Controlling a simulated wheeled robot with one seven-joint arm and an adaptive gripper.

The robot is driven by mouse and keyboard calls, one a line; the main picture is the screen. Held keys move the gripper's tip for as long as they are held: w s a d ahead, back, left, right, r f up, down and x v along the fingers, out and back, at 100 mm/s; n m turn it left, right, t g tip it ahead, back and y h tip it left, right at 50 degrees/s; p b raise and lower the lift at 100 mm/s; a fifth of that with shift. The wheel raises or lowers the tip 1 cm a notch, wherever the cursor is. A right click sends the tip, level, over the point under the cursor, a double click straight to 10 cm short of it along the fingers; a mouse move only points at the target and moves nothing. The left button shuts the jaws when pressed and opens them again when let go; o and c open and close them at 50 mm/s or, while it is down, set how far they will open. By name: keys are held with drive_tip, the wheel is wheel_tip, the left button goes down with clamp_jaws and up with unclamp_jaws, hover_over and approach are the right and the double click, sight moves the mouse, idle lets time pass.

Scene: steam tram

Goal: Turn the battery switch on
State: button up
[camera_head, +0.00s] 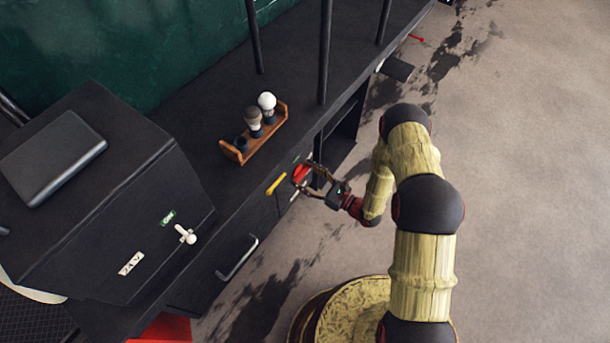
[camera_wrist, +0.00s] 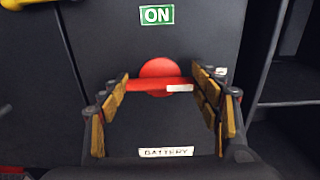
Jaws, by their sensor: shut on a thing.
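The battery switch (camera_wrist: 160,74) is a red round knob with a red bar handle across it, on a dark panel. In the wrist view the bar lies nearly level, with a white mark near its right end. In the head view the red switch (camera_head: 300,173) shows at my gripper (camera_head: 308,180), partly hidden by the fingers.
A yellow handle (camera_head: 276,184) is just left of the switch. A wooden rack (camera_head: 254,135) with bulbs stands on the ledge above. A grey bar handle (camera_head: 237,258) is lower left. An open compartment (camera_wrist: 289,75) is to the right. The floor (camera_head: 530,190) at right is clear.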

drive_tip(key=shift+n, duration=0.3)
drive_tip(key=shift+c, duration=0.4)
drive_tip(key=n, duration=0.3)
drive_tip(key=shift+n+b, duration=0.4)
drive_tip(key=n, duration=0.2)
drive_tip(key=n+b, duration=0.1)
drive_tip(key=n, duration=0.1)
drive_tip(key=shift+s+a+f+n, duration=0.1)
drive_tip(key=shift+f+n, duration=0.05)
drive_tip(key=shift+n, duration=0.15)
drive_tip(key=shift+s+f+n+b, duration=0.1)
drive_tip(key=shift+n+b, duration=0.55)
drive_tip(key=shift+n, duration=1.6)
drive_tip(key=shift+f+n+b, duration=0.1)
drive_tip(key=shift+n+b, duration=0.55)
drive_tip(key=shift+n, duration=1.6)
drive_tip(key=o, duration=1.1)
drive_tip(key=shift+o, duration=0.3)
